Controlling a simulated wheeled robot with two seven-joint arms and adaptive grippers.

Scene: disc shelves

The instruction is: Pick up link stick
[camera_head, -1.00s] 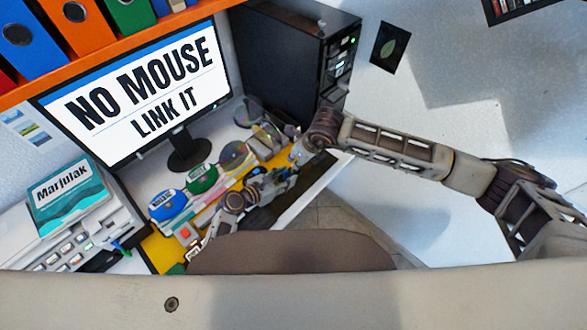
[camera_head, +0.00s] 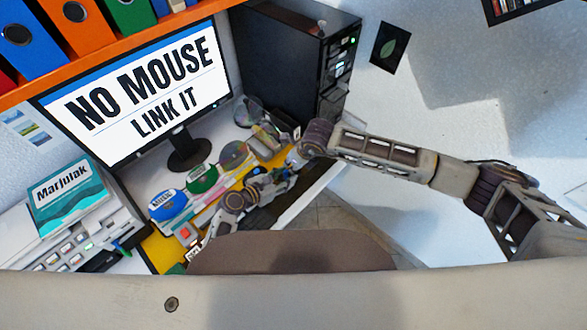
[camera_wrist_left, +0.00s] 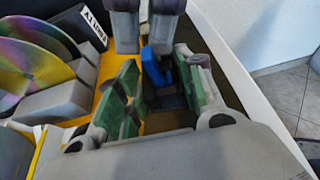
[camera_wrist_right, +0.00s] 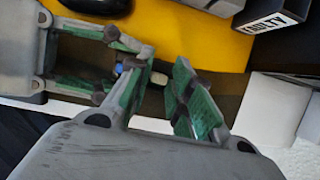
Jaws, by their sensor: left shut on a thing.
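A small blue stick-like piece (camera_wrist_left: 156,66), likely the link stick, shows between the green pads of my left gripper (camera_wrist_left: 155,80) in the left wrist view. My left gripper is shut on it, above the desk's front part. In the right wrist view a blue bit (camera_wrist_right: 120,69) and a pale tip (camera_wrist_right: 159,78) show. My right gripper (camera_wrist_right: 164,65) is open, its pads to either side of the pale tip; contact is not clear.
Discs stand in grey holders on a yellow mat, including a blue one (camera_head: 168,204) and a green one (camera_head: 202,178). A monitor (camera_head: 140,90) and black tower (camera_head: 295,65) stand behind. A box marked FAULTY (camera_wrist_right: 275,14) is close by. The desk's front edge is near.

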